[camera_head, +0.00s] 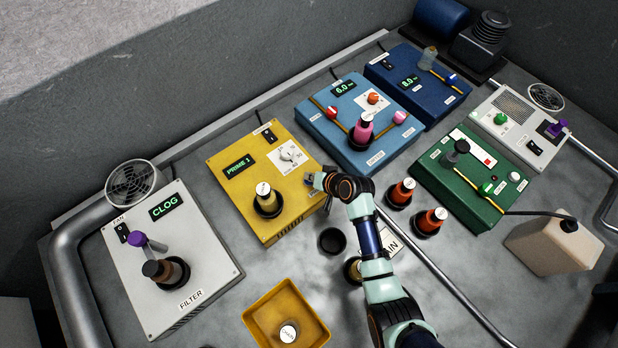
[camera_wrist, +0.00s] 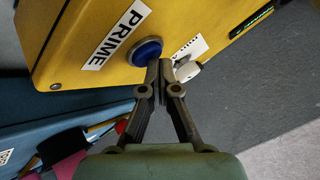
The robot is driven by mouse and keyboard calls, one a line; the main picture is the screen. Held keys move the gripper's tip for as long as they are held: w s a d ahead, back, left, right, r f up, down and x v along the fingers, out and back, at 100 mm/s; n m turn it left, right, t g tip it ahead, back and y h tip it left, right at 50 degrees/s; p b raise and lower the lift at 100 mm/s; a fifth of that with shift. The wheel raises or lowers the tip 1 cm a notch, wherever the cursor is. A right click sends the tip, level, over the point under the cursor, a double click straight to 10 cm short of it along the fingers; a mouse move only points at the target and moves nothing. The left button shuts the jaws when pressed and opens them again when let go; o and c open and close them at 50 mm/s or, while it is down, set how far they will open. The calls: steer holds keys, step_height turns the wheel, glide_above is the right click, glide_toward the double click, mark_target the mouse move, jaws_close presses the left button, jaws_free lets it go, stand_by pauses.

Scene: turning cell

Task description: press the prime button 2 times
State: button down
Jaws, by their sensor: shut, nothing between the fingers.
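The yellow box (camera_head: 233,200) stands in the middle of the bench, and its green display (camera_head: 239,168) reads "PRIME 1". In the wrist view, the round blue button (camera_wrist: 146,51) sits on the yellow box beside the white PRIME label (camera_wrist: 117,35). My gripper (camera_head: 312,181) is shut and empty at the right part of the yellow box. In the wrist view, my closed fingertips (camera_wrist: 162,66) overlap the lower right edge of the button. I cannot tell whether they touch it. In the head view, my gripper hides the button.
On the yellow box are a white dial (camera_head: 288,152) and a capped bottle (camera_head: 267,200) in a holder. A blue box (camera_head: 335,138) stands right behind. Orange bottles (camera_head: 402,191) stand right of my arm. A yellow tray (camera_head: 262,318) lies in front.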

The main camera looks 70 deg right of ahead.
steer(key=shift+r, duration=0.1)
steer(key=shift+a+r+p, duration=0.1)
steer(key=shift+r+p, duration=0.7)
steer(key=shift+p, duration=0.1)
steer(key=shift+r, duration=0.1)
step_height(320, 180, up, 5)
steer(key=p, duration=0.5)
stand_by(1.3)
